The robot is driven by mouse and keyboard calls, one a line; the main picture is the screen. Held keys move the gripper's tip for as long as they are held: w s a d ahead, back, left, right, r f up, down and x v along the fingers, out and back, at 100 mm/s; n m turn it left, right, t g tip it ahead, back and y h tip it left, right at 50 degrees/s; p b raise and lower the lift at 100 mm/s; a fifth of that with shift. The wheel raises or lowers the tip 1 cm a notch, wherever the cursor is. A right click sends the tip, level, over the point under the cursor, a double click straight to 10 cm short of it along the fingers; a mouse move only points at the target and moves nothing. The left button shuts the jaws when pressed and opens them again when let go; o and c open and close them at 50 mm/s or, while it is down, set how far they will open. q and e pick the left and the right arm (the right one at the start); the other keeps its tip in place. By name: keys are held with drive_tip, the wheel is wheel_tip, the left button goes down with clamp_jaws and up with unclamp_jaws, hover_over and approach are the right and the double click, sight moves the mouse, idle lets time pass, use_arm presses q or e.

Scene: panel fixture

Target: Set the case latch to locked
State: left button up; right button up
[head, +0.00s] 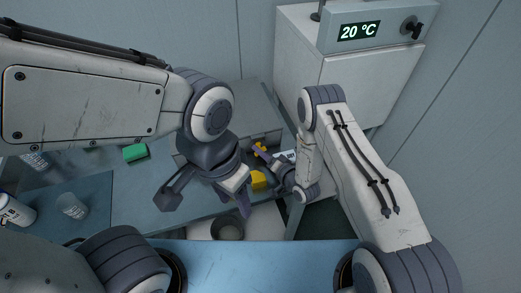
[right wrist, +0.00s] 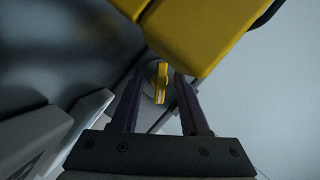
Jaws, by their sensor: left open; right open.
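A small yellow lever (right wrist: 160,84) on a round grey base shows in the right wrist view, between and just beyond the fingertips of my right gripper (right wrist: 157,90). I take it as the case latch; whether the fingers touch it is unclear. A yellow part (head: 259,148) shows near my right gripper (head: 268,162) in the head view. The right gripper is open. A larger yellow block (right wrist: 195,30) fills the upper part of the wrist view. My left gripper (head: 243,203) is open, lower in the head view, near a yellow object (head: 258,180). The latch's lock markings are not readable.
A white cabinet (head: 350,85) with a "20 °C" display (head: 358,31) and a black knob (head: 412,27) stands at the back right. A green block (head: 136,153), a clear cup (head: 72,206) and a white canister (head: 14,210) are at the left. A round container (head: 228,228) sits below my left gripper.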

drive_tip(key=shift+w+a+f, duration=0.1)
drive_tip(key=shift+w+a, duration=0.15)
drive_tip(key=shift+w, duration=0.05)
clamp_jaws()
drive_tip(key=n+h, duration=0.2)
drive_tip(key=n, duration=0.1)
drive_tip(key=shift+n, duration=0.3)
drive_tip(key=shift+f+n+h+b, duration=0.1)
drive_tip(key=shift+n+h+b, duration=0.55)
drive_tip(key=shift+n+h, duration=0.35)
drive_tip(key=shift+d+n+t+h+b, duration=0.1)
drive_tip(key=shift+n+t+h+b, duration=0.3)
drive_tip(key=shift+n, duration=0.5)
